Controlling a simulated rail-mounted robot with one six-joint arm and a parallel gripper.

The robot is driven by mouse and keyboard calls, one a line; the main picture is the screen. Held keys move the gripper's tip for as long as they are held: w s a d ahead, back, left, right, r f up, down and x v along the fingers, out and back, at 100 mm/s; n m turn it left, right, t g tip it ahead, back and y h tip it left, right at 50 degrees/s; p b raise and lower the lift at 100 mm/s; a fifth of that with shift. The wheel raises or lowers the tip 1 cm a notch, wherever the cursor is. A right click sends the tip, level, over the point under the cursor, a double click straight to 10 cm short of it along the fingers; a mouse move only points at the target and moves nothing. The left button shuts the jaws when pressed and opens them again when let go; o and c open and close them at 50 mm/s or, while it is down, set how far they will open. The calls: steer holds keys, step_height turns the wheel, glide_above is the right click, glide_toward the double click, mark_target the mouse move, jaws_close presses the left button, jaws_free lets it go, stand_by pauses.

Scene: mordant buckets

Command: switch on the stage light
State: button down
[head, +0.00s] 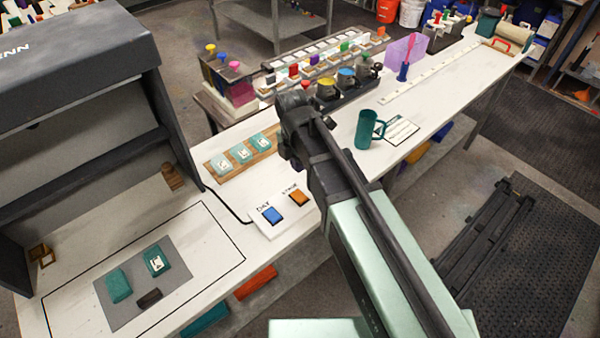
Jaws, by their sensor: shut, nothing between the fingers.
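A white switch box (283,217) lies on the bench, left of my arm. It has a blue rocker (272,215) labelled DAY and an orange rocker (299,198) whose label appears to read STAGE. A black cable runs from the box to the left. The dark grey light booth (75,50) stands at the left; its lamps are hidden and I cannot tell whether any is lit. My gripper (293,157) is at the dark end of my arm, above the bench and beyond the switch box, apart from the rockers. It is shut and empty; its fingertips are hard to make out.
A wooden rack (208,167) with several teal sample cards lies behind the box. A teal mug (365,130) stands right of my gripper. A dark holder (345,98) with jars is behind it.

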mark_target(303, 199)
steer(key=f+b, duration=0.3)
steer(key=f, duration=0.1)
steer(key=f+b, duration=0.4)
steer(key=s+d+f+b, duration=0.1)
steer(key=f+b, duration=0.3)
steer(key=shift+s+f, duration=0.1)
steer(key=shift+f, duration=0.1)
steer(key=shift+r, duration=0.1)
